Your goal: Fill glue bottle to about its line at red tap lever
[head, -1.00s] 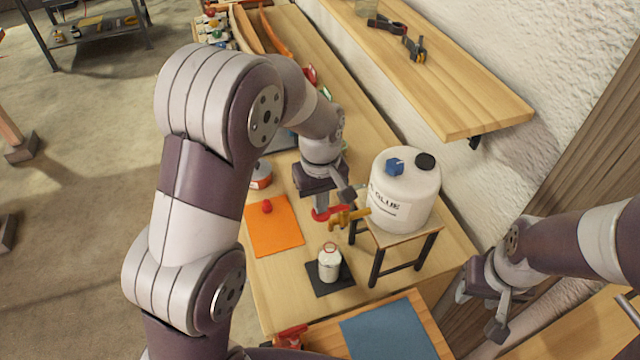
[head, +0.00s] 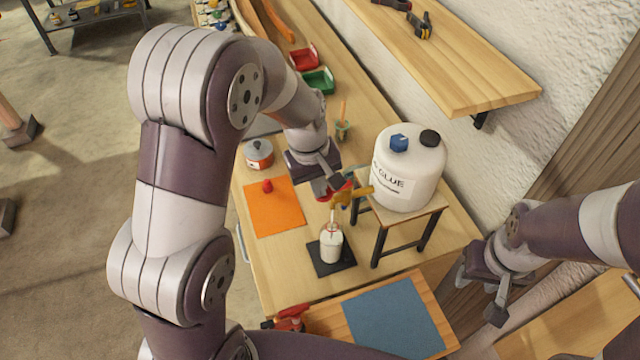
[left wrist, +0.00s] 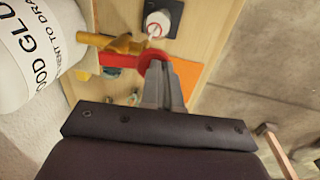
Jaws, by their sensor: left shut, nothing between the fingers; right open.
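The small white glue bottle (head: 331,245) stands upright on a dark pad (head: 318,262), under the brass tap (head: 357,194) of the big white glue container (head: 410,170). A thin pale stream runs from the tap into the bottle's red-ringed mouth. The bottle (left wrist: 158,22) also shows in the left wrist view; its line and fill level cannot be made out. My left gripper (head: 327,190) is shut and empty at the red tap lever (left wrist: 122,60), its fingertips against or just beside the lever's end. My right gripper (head: 482,297) is open and empty, far right of the bottle.
The container stands on a black-legged stool (head: 405,222). A red cap (head: 267,186) lies on an orange cloth (head: 275,212) left of the bottle. A tin (head: 259,155) stands behind it. A blue mat (head: 392,315) lies in front. A wall shelf (head: 460,75) overhangs the back right.

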